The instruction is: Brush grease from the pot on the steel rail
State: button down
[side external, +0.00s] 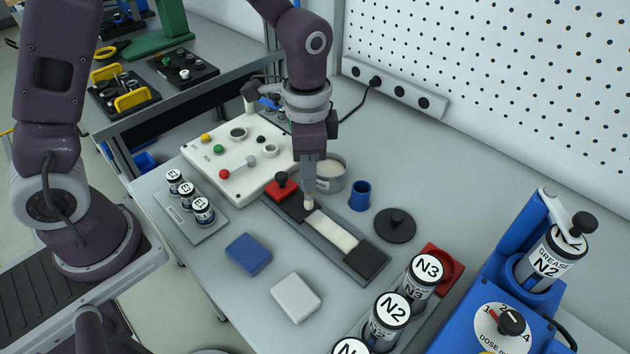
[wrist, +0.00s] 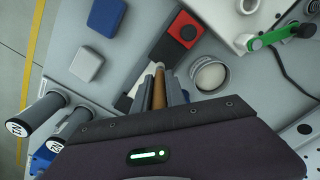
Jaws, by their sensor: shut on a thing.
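My gripper (side external: 308,186) is shut on a brush, whose pale tip (side external: 309,203) points down at the upper-left end of a pale strip on the rail (side external: 331,231). I cannot tell whether the tip touches it. The rail lies between dark end blocks. The grease pot (side external: 330,176), a round grey tub with cream contents, stands open just behind my gripper, partly hidden by it. In the wrist view my gripper (wrist: 159,90) holds the brush's brown handle (wrist: 158,84), and the pot (wrist: 210,75) is to its right.
A red block with a black knob (side external: 282,186) sits at the rail's upper-left end. A blue cup (side external: 360,196) and a dark knobbed lid (side external: 395,225) lie to the right. Blue (side external: 248,254) and white (side external: 295,297) blocks lie in front. A blue dispenser (side external: 490,295) stands right.

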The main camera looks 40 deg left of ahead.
jog(key=shift+r, duration=3.3)
jog(key=shift+f, duration=0.2)
jog(key=shift+f, duration=3.55)
jog(key=shift+d+f, duration=0.2)
jog(key=shift+f, duration=0.1)
jog(key=shift+d, duration=1.85)
jog(key=a, duration=0.4)
jog(key=shift+r, duration=4)
